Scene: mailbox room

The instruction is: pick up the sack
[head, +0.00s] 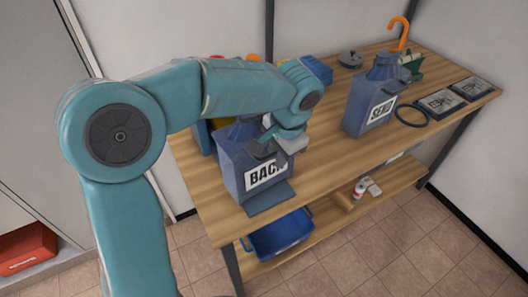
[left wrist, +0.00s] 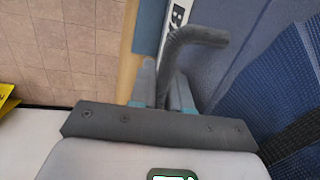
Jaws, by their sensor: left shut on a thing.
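A blue-grey, sack-shaped holder marked BACK (head: 240,165) stands upright at the table's near left end. My left gripper (head: 275,143) is in front of its upper right side and partly hides it. In the left wrist view, my left gripper (left wrist: 168,98) is shut around a dark grey hooked handle (left wrist: 195,38); what the handle belongs to is not clear. Blue woven cloth (left wrist: 290,80) fills the right of that view, with a dark strap across it. A similar holder marked SEND (head: 372,100) stands farther right. My right gripper is not in view.
The wooden table (head: 325,155) has clear room between the holders. A black ring (head: 412,115), dark framed plates (head: 470,89) and an orange hook (head: 399,32) are at its right. A blue bin (head: 280,238) is on the lower shelf. A red box (head: 27,248) sits far left.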

